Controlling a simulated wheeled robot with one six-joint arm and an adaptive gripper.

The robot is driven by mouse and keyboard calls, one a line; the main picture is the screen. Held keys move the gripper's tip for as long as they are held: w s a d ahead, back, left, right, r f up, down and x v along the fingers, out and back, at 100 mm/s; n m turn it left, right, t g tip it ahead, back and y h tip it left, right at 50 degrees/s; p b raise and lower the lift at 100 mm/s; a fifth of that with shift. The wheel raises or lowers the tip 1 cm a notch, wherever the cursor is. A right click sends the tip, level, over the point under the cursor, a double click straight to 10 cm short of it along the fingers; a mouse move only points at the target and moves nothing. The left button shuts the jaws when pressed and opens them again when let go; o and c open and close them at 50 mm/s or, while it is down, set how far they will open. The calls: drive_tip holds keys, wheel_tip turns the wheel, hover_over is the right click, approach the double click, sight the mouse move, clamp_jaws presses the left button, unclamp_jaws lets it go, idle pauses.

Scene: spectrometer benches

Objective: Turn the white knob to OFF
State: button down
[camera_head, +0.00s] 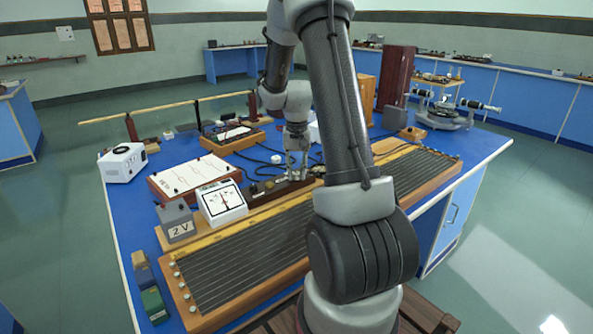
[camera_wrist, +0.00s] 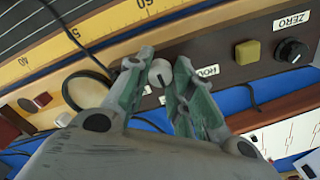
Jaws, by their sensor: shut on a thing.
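The white knob (camera_wrist: 161,72) sits on a brown panel (camera_wrist: 215,48) in the wrist view, with a dark pointer line on its face. My gripper (camera_wrist: 160,64) has one finger on each side of the knob and is shut on it. A partly covered label beside the right finger starts with "HOU"; I cannot read an OFF mark. In the head view my gripper (camera_head: 297,177) reaches down to the dark panel (camera_head: 268,190) on the blue bench, and the knob is hidden there.
Right of the knob in the wrist view are a tan square button (camera_wrist: 247,52) and a black knob (camera_wrist: 291,51) marked ZERO. A red button (camera_wrist: 42,99) is at the left. In the head view a white meter (camera_head: 222,203) and a grey 2 V box (camera_head: 177,221) stand left of my gripper.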

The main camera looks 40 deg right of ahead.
sight(296, 172)
drive_tip(key=shift+m, duration=0.3)
drive_tip(key=c, duration=1.2)
unclamp_jaws()
wheel_tip(296, 172, up, 12)
